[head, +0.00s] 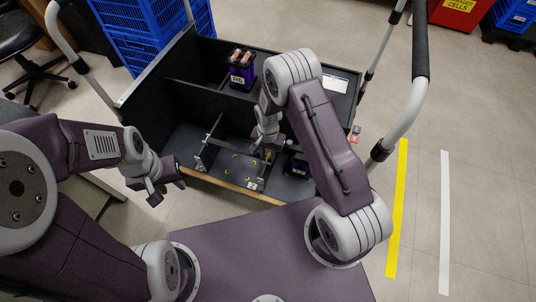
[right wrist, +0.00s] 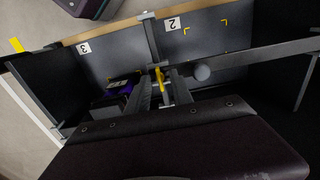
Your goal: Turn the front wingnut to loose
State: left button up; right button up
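A small yellow part (right wrist: 160,78), apparently the front wingnut, stands at the divider between the compartments marked 2 and 3. My right gripper (right wrist: 166,80) is at it, one dark finger on each side. I cannot tell whether the fingers press on it. In the head view my right gripper (head: 264,146) reaches down into the black box, partly hidden by its own arm. My left gripper (head: 167,192) is open and empty, outside the box to its left.
The black box (head: 187,92) has inner walls and metal bars. A purple-and-black labelled block (head: 240,70) stands in its rear part. Another dark purple block (right wrist: 120,90) lies in compartment 3. Blue crates (head: 150,35) stand behind.

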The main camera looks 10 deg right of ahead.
grip_shut()
jog(key=shift+r, duration=0.1)
jog(key=n+p, duration=0.2)
jog(key=shift+r+n, duration=0.15)
jog(key=shift+n, duration=0.15)
jog(key=n+p, duration=0.2)
jog(key=n, duration=0.2)
jog(key=shift+n, duration=0.3)
jog(key=n+p, duration=0.2)
jog(key=n, duration=0.3)
jog(key=n+p, duration=0.1)
jog(key=n, duration=0.4)
jog(key=shift+n, duration=0.3)
jog(key=shift+f, duration=0.2)
